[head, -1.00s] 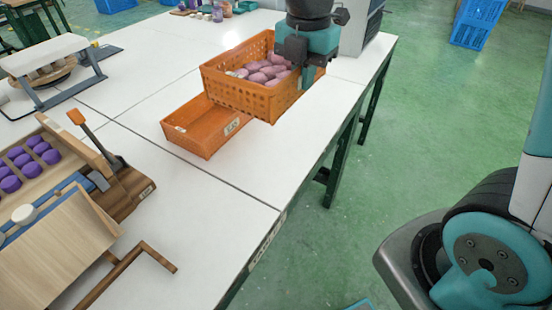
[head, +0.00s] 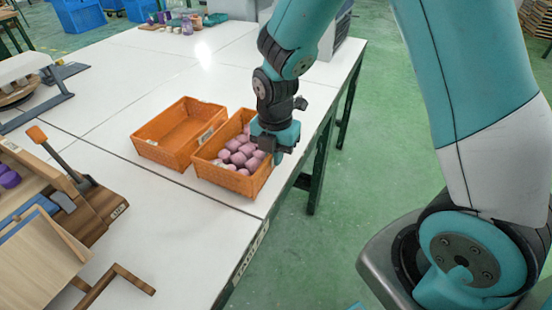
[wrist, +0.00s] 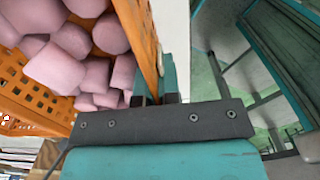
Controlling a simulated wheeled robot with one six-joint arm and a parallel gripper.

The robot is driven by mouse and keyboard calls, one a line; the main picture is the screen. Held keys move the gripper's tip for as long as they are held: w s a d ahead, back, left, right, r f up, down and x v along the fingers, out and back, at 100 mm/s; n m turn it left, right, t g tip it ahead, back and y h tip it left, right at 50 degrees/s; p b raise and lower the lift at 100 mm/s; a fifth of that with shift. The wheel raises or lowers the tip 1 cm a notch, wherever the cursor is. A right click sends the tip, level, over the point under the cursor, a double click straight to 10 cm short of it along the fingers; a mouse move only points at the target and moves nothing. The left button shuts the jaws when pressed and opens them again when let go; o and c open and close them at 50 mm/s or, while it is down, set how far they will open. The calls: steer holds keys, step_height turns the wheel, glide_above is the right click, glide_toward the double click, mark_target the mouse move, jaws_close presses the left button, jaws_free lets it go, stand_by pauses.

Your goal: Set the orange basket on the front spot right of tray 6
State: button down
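The orange basket (head: 226,182), full of pink rounded pieces (head: 238,152), is upright on or just over the white table, near its right edge. It is right of an empty orange tray (head: 158,152), almost side by side with it. The tray's label is too small to read. My gripper (head: 272,146) is at the basket's right wall. In the wrist view the basket's orange wall (wrist: 136,35) runs down to my gripper (wrist: 158,92), which looks shut on it. The fingertips are partly hidden.
The table's right edge (head: 270,205) runs close beside the basket, with green floor beyond. A wooden stand with an orange-tipped lever (head: 60,155) is at the left. Bare tabletop (head: 175,215) lies in front of the tray.

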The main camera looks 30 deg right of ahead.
steer(key=shift+f, duration=0.55)
steer(key=c, duration=1.3)
jaws_free()
steer(key=shift+f, duration=0.15)
steer(key=shift+c, duration=0.2)
step_height(320, 180, up, 11)
steer(key=shift+r+p, duration=0.1)
steer(key=shift+p, duration=0.65)
steer(key=shift+s+r, duration=0.1)
steer(key=shift+r, duration=0.5)
steer(key=s+a+r+m+y, duration=0.2)
steer(key=s+a+r+m, duration=0.2)
steer(key=s+m, duration=0.5)
steer(key=s+a+r+m+y, duration=0.2)
steer(key=s+a+r+m, duration=0.2)
steer(key=s+m, duration=0.5)
steer(key=shift+s+a+r, duration=0.3)
steer(key=shift+s, duration=0.05)
